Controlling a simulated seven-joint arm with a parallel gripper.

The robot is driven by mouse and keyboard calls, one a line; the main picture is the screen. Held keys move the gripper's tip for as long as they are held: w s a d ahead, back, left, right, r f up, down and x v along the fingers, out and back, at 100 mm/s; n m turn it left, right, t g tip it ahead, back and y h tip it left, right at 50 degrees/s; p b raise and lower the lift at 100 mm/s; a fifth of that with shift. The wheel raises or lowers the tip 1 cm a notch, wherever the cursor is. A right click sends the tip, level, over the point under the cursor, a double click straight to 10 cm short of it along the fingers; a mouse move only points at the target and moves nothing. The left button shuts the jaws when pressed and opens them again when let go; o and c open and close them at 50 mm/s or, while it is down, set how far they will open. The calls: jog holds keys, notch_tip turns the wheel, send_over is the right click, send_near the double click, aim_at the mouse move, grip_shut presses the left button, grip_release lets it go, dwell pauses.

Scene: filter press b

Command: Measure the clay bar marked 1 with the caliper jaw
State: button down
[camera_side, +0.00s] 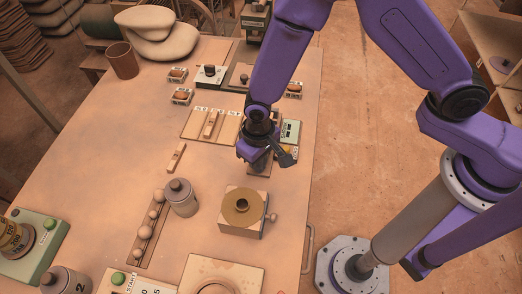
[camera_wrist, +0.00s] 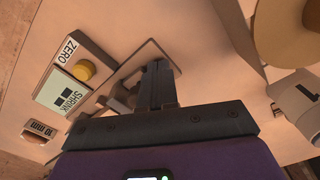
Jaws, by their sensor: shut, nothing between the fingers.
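Two light clay bars show in the side view. One clay bar (camera_side: 211,124) lies on the slotted board (camera_side: 194,124), and another clay bar (camera_side: 176,157) lies on the table to its lower left. I cannot read a number on either. The caliper unit with its display (camera_side: 290,131) is just right of my gripper (camera_side: 266,165). In the wrist view, the unit's SHRINK display (camera_wrist: 66,92) and yellow ZERO button (camera_wrist: 82,69) are left of my gripper (camera_wrist: 158,84). My gripper is shut and empty, low over the unit's end. It hides much of the jaw.
A press block with a round brass top (camera_side: 241,206) stands in front of my gripper. A lidded grey jar (camera_side: 180,197) stands beside a rack of balls (camera_side: 149,228). A grey piece marked 1 (camera_wrist: 300,96) is at right in the wrist view.

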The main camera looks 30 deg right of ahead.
jog(key=shift+w+d, duration=0.5)
dwell(1.2)
jog(key=shift+s+a, duration=0.3)
jog(key=shift+a, duration=0.05)
dwell(0.5)
notch_tip(320, 180, up, 8)
jog(key=shift+s+a, duration=0.15)
dwell(1.3)
jog(key=s+d+r+n, duration=0.3)
jog(key=s+d, duration=0.3)
jog(key=d, duration=0.2)
jog(key=s+d+r+n, duration=0.3)
jog(key=s+d+r, duration=0.3)
jog(key=d, duration=0.2)
jog(key=s+d+r+n, duration=0.3)
jog(key=s+d+r, duration=0.2)
jog(key=d, duration=0.4)
jog(key=shift+s+r+n, duration=0.2)
jog(key=shift+s+n, duration=0.1)
jog(key=shift+s, duration=0.1)
